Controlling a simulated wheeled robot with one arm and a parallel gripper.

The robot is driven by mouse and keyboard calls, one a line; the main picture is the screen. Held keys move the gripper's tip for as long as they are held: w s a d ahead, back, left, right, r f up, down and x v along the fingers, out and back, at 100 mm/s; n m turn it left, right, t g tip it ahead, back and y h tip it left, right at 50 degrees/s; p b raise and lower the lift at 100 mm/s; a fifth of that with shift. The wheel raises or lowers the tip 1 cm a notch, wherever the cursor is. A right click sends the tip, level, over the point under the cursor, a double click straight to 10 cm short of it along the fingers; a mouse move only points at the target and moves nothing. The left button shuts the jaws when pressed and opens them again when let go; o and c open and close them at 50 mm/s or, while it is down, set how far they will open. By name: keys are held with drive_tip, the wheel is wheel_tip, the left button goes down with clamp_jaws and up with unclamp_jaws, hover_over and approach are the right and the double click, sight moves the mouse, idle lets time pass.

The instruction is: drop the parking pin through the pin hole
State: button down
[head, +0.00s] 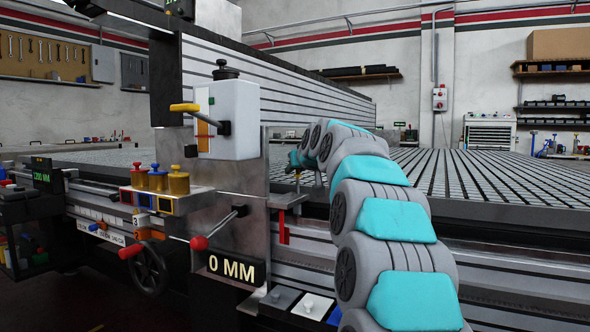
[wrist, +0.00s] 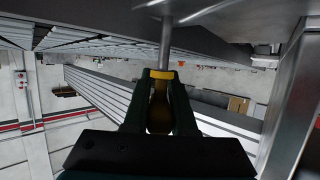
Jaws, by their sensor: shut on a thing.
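My gripper (wrist: 161,82) is shut on the yellow head of the parking pin (wrist: 162,112) in the wrist view, which looks upside down. The pin's grey metal shaft (wrist: 166,45) runs from between the fingers toward a grey metal plate (wrist: 110,12) at the top of that view. In the head view my gripper (head: 297,160) is small and partly hidden by my arm, just above a small metal bracket (head: 287,200) on the carriage's right side. The thin shaft (head: 298,181) stands about upright over the bracket. The pin hole is not visible, and I cannot tell whether the tip is in it.
The carriage plate (head: 226,190) with a white box (head: 234,118) stands left of my gripper. The slatted table (head: 480,180) stretches behind. A red tag (head: 284,227) hangs below the bracket.

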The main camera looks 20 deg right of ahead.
sight(300, 175)
drive_tip(key=shift+f+b, duration=0.8)
drive_tip(key=shift+f, duration=0.5)
drive_tip(key=c, duration=0.7)
unclamp_jaws()
drive_tip(key=shift+f, duration=0.1)
drive_tip(key=shift+o, duration=0.2)
drive_tip(key=shift+s+a+r, duration=0.2)
drive_tip(key=shift+s, duration=0.35)
drive_tip(key=v, duration=0.7)
drive_tip(key=shift+d+r+p, duration=0.15)
drive_tip(key=shift+d+p, duration=0.1)
drive_tip(key=shift+p, duration=0.15)
